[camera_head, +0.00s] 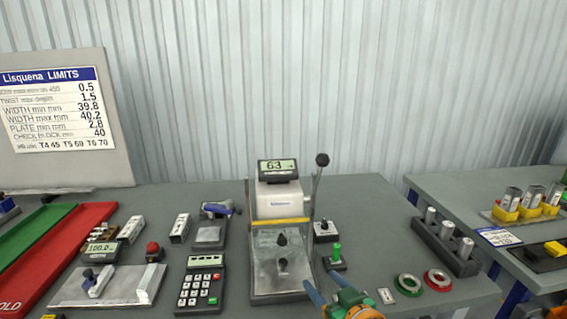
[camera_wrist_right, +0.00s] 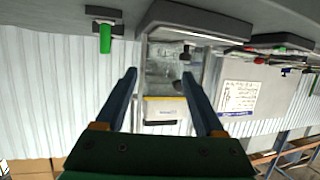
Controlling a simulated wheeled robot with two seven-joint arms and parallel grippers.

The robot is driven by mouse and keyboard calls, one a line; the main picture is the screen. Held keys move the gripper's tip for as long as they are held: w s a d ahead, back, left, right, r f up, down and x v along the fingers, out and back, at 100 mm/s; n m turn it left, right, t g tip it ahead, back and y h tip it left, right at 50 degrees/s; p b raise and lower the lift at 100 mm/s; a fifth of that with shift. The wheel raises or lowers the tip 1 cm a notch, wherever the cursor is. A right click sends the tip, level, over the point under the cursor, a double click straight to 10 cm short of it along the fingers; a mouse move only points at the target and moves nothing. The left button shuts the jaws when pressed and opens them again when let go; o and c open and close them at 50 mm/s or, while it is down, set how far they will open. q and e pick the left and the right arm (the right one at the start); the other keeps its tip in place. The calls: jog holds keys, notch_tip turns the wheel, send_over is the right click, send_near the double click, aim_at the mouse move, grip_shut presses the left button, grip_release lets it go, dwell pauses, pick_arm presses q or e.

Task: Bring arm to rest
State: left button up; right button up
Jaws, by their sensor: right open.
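My right gripper (camera_head: 323,283) comes in at the bottom of the head view, right of the middle, over the front of the table. Its two blue fingers are apart, and I see nothing between them. In the right wrist view, my right gripper (camera_wrist_right: 158,76) shows both fingers spread, with the test machine in the background between them, upside down. The test machine (camera_head: 283,205) has a display reading 63, a metal plate base and a lever with a black knob (camera_head: 322,160). My left gripper is not in view.
Near my right gripper stand a green-handled tool (camera_head: 336,254), a small block (camera_head: 386,296) and two ring gauges, green (camera_head: 409,285) and red (camera_head: 437,280). A keypad (camera_head: 201,286) lies left of the machine. A rack with cylinders (camera_head: 445,247) stands right. The table's back right is clear.

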jog(key=s+d+f+g+h, duration=0.1)
jog(key=s+f+g, duration=0.3)
jog(key=s, duration=0.5)
jog(key=s+d+f+m+g+h, duration=0.1)
jog(key=s+d+f+g+h, duration=0.15)
jog(key=s+f, duration=0.5)
jog(key=s+d+f+g, duration=0.1)
jog(key=s+f+g, duration=0.3)
jog(key=s, duration=0.7)
notch_tip(320, 180, down, 17)
jog(key=s+g, duration=0.1)
jog(key=s, duration=0.1)
jog(key=s+d+f+g, duration=0.1)
jog(key=s+f, duration=0.9)
jog(key=s, duration=0.2)
jog(key=shift+s+d+f, duration=0.15)
jog(key=shift+s+d, duration=0.05)
jog(key=shift+d, duration=0.2)
jog(key=shift+h, duration=0.25)
